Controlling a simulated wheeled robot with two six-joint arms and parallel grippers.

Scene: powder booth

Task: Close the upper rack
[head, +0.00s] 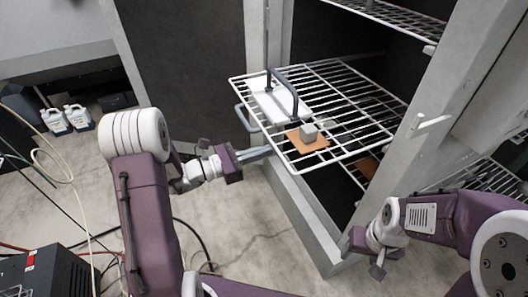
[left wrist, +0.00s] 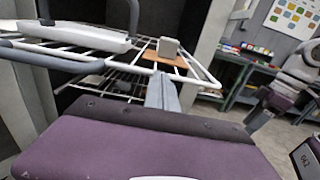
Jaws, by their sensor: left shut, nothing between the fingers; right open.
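A white wire rack (head: 352,85) sticks out of the tall cabinet, pulled out toward me. A grey loop handle (head: 241,118) is on its left edge; a grey bar (left wrist: 45,56) runs along it in the left wrist view. On the rack are a white plate with a dark upright handle (head: 284,90) and a small grey block (head: 309,132) on an orange tile (head: 304,143). My left gripper (head: 262,153) is shut and empty, its tips at the rack's near edge; I cannot tell whether they touch.
Another wire rack (head: 395,17) sits higher in the cabinet, and another shows below the pulled-out one. The cabinet's right post (head: 445,95) carries a white latch (head: 432,124). White jugs (head: 77,117) stand on the floor at left. Hoses cross the floor; a dark box is at lower left.

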